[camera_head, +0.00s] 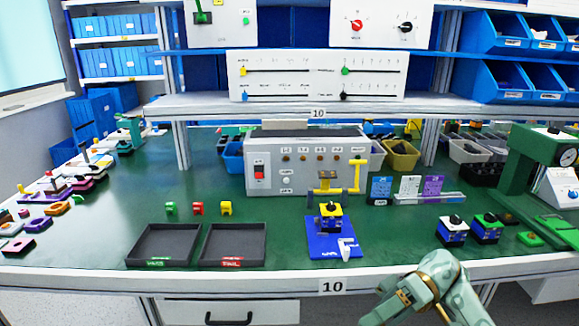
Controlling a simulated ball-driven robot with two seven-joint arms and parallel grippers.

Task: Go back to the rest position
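A rotary switch (330,215) with a yellow and blue body and a dark top sits on a blue fixture plate (322,249), near the front of the green bench. Part of my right arm, pale green with gold parts, shows at the bottom right, in front of the bench edge and apart from the switches. Its fingers cannot be made out. My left arm and gripper are out of view.
Two dark trays (162,231) (261,232) lie at the front left. A grey test box (300,168) with a yellow clamp (337,182) stands behind the fixture. A green press (543,165) stands at the right. A shelf (290,106) spans above. Bench between the trays and fixture is clear.

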